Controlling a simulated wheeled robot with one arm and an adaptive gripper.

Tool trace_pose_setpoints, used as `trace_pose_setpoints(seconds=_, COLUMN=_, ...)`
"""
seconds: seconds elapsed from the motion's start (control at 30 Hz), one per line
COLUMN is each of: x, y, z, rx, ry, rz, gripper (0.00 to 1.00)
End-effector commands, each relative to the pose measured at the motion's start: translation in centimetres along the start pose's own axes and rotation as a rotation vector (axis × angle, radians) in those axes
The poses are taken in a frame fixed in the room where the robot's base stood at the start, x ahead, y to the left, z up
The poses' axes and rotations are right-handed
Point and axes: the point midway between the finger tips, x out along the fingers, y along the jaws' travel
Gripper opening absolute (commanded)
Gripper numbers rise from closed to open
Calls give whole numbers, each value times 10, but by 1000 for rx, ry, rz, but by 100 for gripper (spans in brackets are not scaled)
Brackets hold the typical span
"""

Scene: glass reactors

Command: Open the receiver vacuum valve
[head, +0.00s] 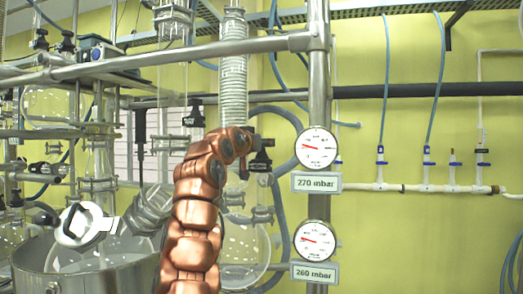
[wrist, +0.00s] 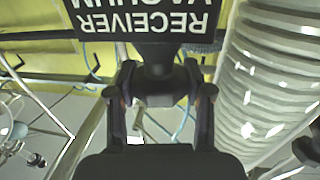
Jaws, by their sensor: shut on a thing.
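The receiver vacuum valve (wrist: 158,58) is black, with a black tag (wrist: 145,20) reading "RECEIVER VACUUM" upside down in the wrist view. My gripper (wrist: 160,92) is shut on the valve's black handle, with one finger on each side. In the head view my gripper (head: 250,144) is at the end of my copper arm, and a black valve part (head: 261,163) shows beside it. My arm and gripper partly hide the valve there. I cannot tell how far the handle is turned.
A coiled glass condenser (head: 233,85) stands close behind my gripper; ribbed glass (wrist: 270,80) also fills the wrist view's right. A steel post (head: 319,100) carries two gauges (head: 318,147), labelled 270 and 260 mbar. Blue hoses and a glass flask (head: 243,250) are nearby.

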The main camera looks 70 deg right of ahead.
Motion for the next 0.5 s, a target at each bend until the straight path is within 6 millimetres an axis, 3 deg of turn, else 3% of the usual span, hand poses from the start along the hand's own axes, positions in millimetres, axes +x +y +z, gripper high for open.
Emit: trace_pose_setpoints(seconds=0.5, x=0, y=3, z=0, rx=2, ry=-4, rz=-163, gripper=20)
